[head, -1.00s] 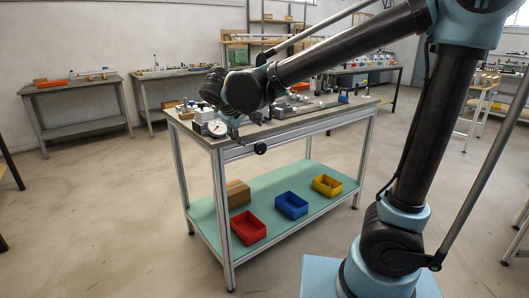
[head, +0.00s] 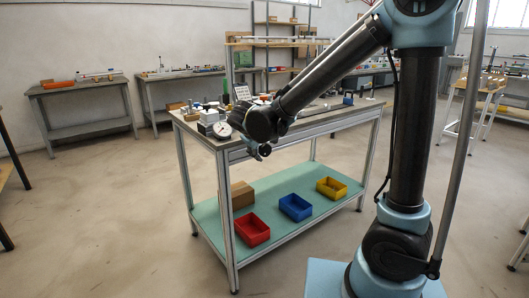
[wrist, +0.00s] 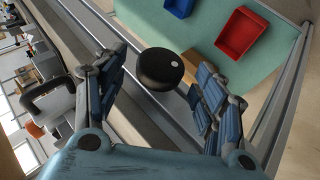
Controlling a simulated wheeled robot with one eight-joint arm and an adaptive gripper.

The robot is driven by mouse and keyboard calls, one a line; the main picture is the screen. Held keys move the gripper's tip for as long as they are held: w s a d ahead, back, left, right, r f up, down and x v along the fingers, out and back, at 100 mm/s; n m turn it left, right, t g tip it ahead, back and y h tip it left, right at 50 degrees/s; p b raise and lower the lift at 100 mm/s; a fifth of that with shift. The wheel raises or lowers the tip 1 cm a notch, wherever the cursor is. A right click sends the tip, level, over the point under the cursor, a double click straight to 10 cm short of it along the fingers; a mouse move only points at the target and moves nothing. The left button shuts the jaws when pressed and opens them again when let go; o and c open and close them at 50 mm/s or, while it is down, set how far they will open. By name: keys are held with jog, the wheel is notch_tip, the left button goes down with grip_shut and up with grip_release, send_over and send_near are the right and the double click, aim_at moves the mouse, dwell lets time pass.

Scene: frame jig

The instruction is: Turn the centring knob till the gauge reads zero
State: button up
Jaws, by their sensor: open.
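The centring knob (wrist: 160,68) is a round black knob with a pale dot on its face, standing out from the bench's front edge. In the head view the knob (head: 265,150) is small, just below the bench top. My gripper (wrist: 157,76) is open, with one blue finger on each side of the knob and visible gaps between. In the head view my gripper (head: 254,147) is at the bench's front edge, partly hidden by my wrist. The gauge (head: 222,129) is a white round dial at the bench's left front corner; its reading is too small to tell.
The bench (head: 350,108) has a green lower shelf with a red bin (head: 251,230), a blue bin (head: 295,208), a yellow bin (head: 332,187) and a cardboard box (head: 241,195). Other benches stand along the walls. The floor left of the bench is clear.

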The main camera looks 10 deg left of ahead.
aim_at(263, 147)
jog(key=shift+x, duration=1.65)
jog(key=shift+c, duration=0.5)
jog(key=c, duration=0.9)
jog(key=shift+a, duration=0.1)
jog(key=shift+c, duration=0.2)
